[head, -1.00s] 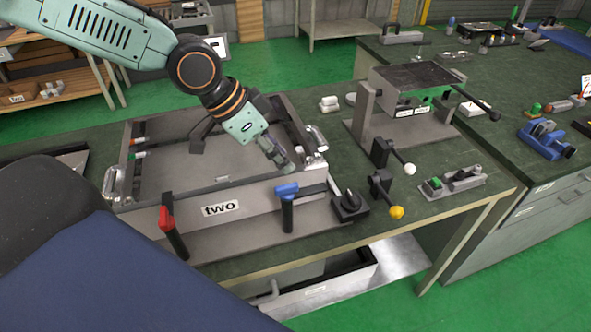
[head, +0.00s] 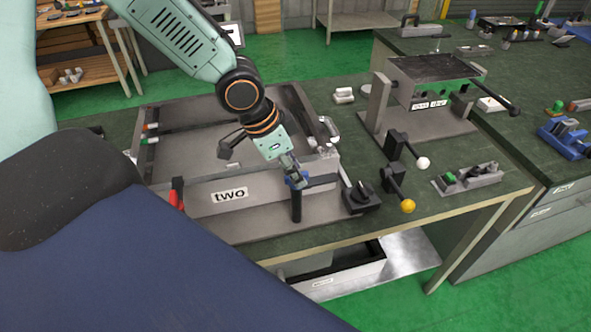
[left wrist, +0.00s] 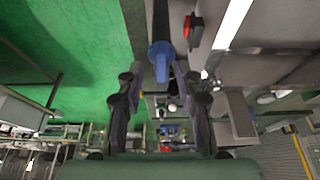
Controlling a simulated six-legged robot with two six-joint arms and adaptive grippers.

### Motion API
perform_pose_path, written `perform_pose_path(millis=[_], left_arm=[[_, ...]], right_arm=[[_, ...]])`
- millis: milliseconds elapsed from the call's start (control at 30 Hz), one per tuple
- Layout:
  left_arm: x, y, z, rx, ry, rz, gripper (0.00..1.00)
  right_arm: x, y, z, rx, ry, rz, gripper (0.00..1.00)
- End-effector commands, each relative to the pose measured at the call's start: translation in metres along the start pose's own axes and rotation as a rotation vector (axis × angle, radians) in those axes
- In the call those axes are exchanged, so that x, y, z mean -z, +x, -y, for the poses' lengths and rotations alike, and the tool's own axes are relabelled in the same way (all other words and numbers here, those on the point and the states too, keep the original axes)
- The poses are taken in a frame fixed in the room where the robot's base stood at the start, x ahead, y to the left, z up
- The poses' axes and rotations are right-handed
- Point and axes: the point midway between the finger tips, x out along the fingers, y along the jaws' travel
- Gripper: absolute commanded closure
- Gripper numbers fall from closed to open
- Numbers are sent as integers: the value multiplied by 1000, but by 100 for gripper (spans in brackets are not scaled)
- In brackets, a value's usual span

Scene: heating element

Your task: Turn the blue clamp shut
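The blue clamp (head: 291,178) is a blue-topped black handle standing upright at the front of the grey fixture labelled "two" (head: 195,199). My left gripper (head: 297,182) points down at its blue top and partly covers it in the head view. In the left wrist view the blue top (left wrist: 160,62) lies between the tips of my left gripper (left wrist: 161,76). The fingers look spread, with a gap to the blue top; contact is not clear. My right gripper is not in view.
A red clamp (head: 176,195) stands left of the blue one. A black knob block (head: 360,198) is close to its right, then levers with a yellow ball (head: 408,206) and a white ball (head: 423,162). A grey box stand (head: 430,82) is behind them.

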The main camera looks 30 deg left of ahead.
Motion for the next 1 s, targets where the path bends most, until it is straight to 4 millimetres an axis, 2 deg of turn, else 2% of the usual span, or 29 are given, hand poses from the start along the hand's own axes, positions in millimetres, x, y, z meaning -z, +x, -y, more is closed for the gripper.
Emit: perform_pose_path(millis=[133, 433, 833, 1000], left_arm=[[0, 7, 1, 0, 1, 1, 64], [1, 8, 1, 0, 1, -2, 64], [1, 8, 0, -1, 1, -1, 98], [0, 8, 0, -1, 1, 0, 100]], right_arm=[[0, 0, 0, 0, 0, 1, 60], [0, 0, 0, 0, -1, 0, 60], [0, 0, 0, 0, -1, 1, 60], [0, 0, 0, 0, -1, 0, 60]])
